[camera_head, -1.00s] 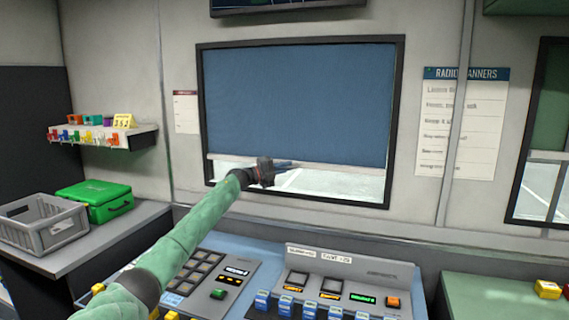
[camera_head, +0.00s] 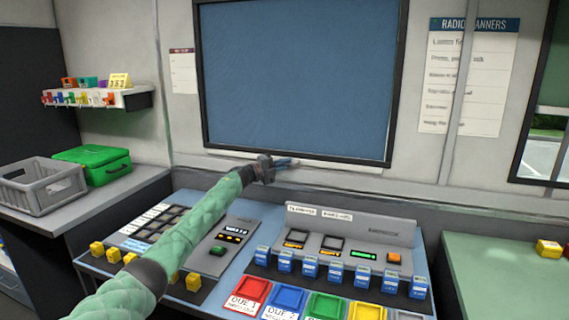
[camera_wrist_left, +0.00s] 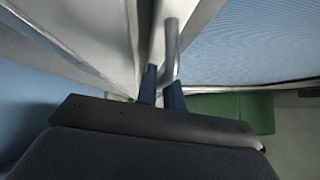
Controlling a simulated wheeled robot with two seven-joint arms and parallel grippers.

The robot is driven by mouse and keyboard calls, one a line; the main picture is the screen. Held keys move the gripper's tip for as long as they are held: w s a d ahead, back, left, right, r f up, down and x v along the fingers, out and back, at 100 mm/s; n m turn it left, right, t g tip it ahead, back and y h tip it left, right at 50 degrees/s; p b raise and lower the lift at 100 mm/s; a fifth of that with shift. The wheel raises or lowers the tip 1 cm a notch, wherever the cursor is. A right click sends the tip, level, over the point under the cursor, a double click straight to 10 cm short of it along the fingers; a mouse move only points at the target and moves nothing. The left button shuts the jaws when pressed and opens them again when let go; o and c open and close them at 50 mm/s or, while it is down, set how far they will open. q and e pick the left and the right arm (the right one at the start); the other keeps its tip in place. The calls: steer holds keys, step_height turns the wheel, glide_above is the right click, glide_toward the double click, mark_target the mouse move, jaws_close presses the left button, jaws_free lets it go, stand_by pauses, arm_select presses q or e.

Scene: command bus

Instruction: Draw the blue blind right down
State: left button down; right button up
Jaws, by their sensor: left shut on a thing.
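The blue blind (camera_head: 295,75) fills the whole framed window in the head view, and no glass shows beneath it. A pale strip (camera_head: 340,168), which looks like its bottom bar, shows just below the dark lower frame edge. My left gripper (camera_head: 287,162) is at this strip, near the middle of the window. In the left wrist view its two fingers (camera_wrist_left: 162,93) are shut on a pale rod-like pull (camera_wrist_left: 170,50). The blind's blue cloth (camera_wrist_left: 260,42) shows at upper right there. My right gripper is out of view.
A console (camera_head: 345,245) with buttons and several coloured trays stands below the window. On the left are a grey crate (camera_head: 40,190), a green case (camera_head: 105,165) and a small shelf (camera_head: 130,97). Another dark-framed window (camera_head: 545,110) is at the right.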

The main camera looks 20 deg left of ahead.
arm_select(q)
steer(key=shift+d+f, duration=0.1)
steer(key=shift+f, duration=0.35)
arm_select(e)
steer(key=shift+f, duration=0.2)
arm_select(q)
steer(key=c, duration=1.5)
jaws_free()
steer(key=shift+r, duration=0.1)
steer(key=shift+s, duration=0.1)
